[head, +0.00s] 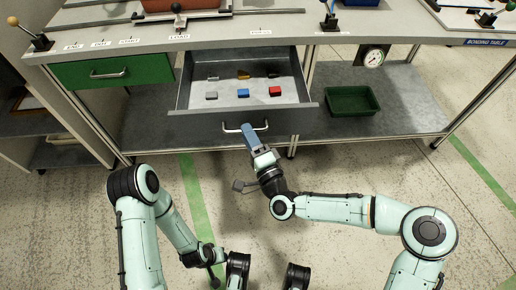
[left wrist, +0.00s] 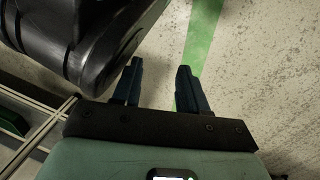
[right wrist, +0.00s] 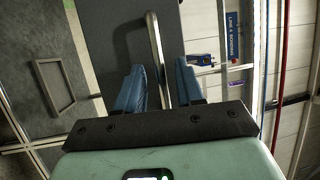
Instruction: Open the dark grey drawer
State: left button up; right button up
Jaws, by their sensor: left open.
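The dark grey drawer (head: 205,126) is pulled out from under the bench, with several small blocks on its floor. Its pale bar handle (head: 262,127) is on the front. My right gripper (head: 248,130) is at the handle. In the right wrist view the handle (right wrist: 154,45) passes between the blue fingers of my right gripper (right wrist: 157,78), with gaps on both sides; the fingers are apart. The drawer front (right wrist: 112,40) fills the upper middle there. My left gripper (left wrist: 160,75) is open and empty above the floor; its fingers are not clear in the head view.
A green drawer (head: 112,72) is shut at the left of the bench (head: 225,32). A green bin (head: 352,100) stands on the lower shelf (head: 410,105) beside a gauge (head: 373,58). Open floor with green lines (head: 197,200) lies in front.

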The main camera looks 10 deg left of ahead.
pick_arm(q)
jog(key=shift+t, duration=0.7)
jog(key=w+r, duration=0.1)
jog(key=w+r+p, duration=0.2)
jog(key=w, duration=0.1)
jog(key=shift+d+r, duration=0.3)
pick_arm(e)
jog(key=v, duration=1.2)
jog(key=shift+s+d, duration=0.3)
